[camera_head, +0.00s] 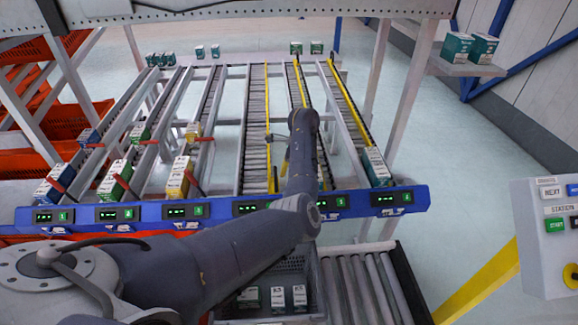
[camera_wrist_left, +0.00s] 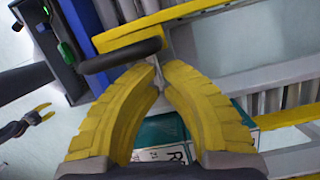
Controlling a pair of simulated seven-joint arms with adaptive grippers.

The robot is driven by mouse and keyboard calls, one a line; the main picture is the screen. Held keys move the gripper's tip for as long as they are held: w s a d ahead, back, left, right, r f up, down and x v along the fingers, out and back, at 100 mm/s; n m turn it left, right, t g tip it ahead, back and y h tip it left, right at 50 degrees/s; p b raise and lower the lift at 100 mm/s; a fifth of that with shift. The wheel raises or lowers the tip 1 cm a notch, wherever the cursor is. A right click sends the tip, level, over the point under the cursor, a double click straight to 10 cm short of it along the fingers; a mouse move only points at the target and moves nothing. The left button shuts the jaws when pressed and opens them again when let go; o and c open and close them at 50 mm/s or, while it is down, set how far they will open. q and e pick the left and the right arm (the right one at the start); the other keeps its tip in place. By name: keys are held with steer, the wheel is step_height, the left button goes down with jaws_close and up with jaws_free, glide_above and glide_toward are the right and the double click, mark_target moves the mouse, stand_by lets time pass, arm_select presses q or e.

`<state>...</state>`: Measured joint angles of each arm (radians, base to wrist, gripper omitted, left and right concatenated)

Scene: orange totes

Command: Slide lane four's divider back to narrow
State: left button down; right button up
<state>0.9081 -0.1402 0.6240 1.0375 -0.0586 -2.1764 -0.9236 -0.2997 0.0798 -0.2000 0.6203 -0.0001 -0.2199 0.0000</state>
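Lane four's yellow divider (camera_head: 267,105) runs lengthwise along the roller lane in the head view. In the left wrist view, a yellow bar (camera_wrist_left: 160,22) crosses the top, with a black handle (camera_wrist_left: 122,55) and a thin grey stem below it. My left gripper (camera_wrist_left: 160,72) has its yellow fingertips drawn together around that stem, below the yellow bar. In the head view my own forearm and wrist hide most of this gripper. My right gripper (camera_wrist_left: 38,114) shows small at the left of the left wrist view, its fingers apart and empty.
A blue front rail (camera_head: 225,208) carries lane displays. Coloured cartons stand in the left lanes, and a teal carton (camera_head: 375,166) stands at the far right lane's front. Other yellow dividers (camera_head: 345,105) stand to the right. A tote (camera_head: 270,317) with small boxes sits below the rail.

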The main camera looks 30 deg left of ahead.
mark_target(271, 179)
arm_select(q)
steer(key=shift+x, duration=0.85)
steer(key=s+a, duration=0.2)
steer(key=a, duration=0.1)
steer(key=s+a, duration=0.1)
steer(key=shift+a+r, duration=0.1)
steer(key=shift+a, duration=0.05)
steer(key=shift+w+r, duration=0.1)
